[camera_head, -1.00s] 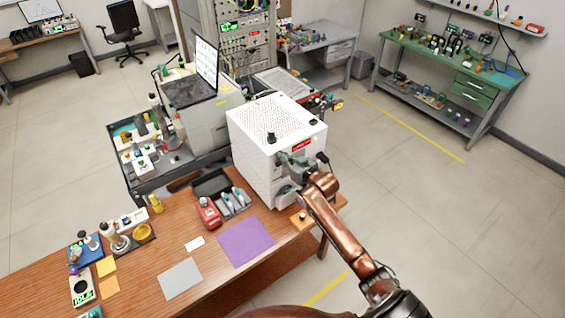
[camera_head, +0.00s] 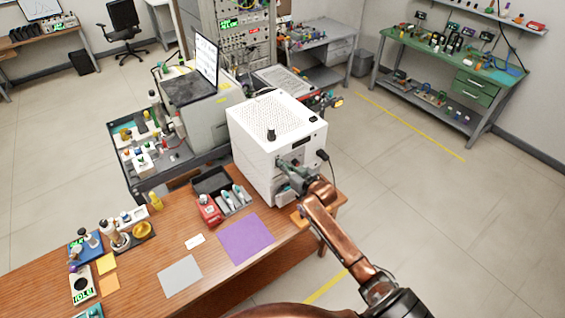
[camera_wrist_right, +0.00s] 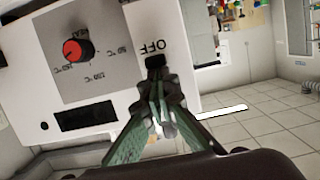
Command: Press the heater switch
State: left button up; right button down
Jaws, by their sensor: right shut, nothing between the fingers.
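The heater is a white box with a perforated top (camera_head: 275,112), standing at the right end of the wooden table. Its front panel shows upside down in the right wrist view, with a red knob (camera_wrist_right: 77,50), temperature marks, a dark display (camera_wrist_right: 86,116) and the word OFF (camera_wrist_right: 147,46). A small black part, apparently the switch (camera_wrist_right: 155,62), sits beside OFF. My right gripper (camera_head: 284,165) is shut and empty at the heater's front. In the wrist view its fingertips (camera_wrist_right: 156,82) are at the black part and partly cover it; contact is unclear. My left gripper is out of view.
A purple mat (camera_head: 246,239), a grey sheet (camera_head: 180,276) and a dark tray (camera_head: 212,182) lie on the wooden table left of the heater. A black plug-like part (camera_head: 322,155) sits at the heater's right edge. Open floor lies to the right.

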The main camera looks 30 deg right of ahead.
jog(key=shift+f, duration=0.15)
notch_tip(320, 180, up, 5)
jog(key=p, duration=0.4)
jog(key=shift+f, duration=0.2)
jog(key=b, duration=0.2)
send_near(277, 154)
jog(key=shift+v, duration=2.05)
jog(key=shift+w+d, duration=0.1)
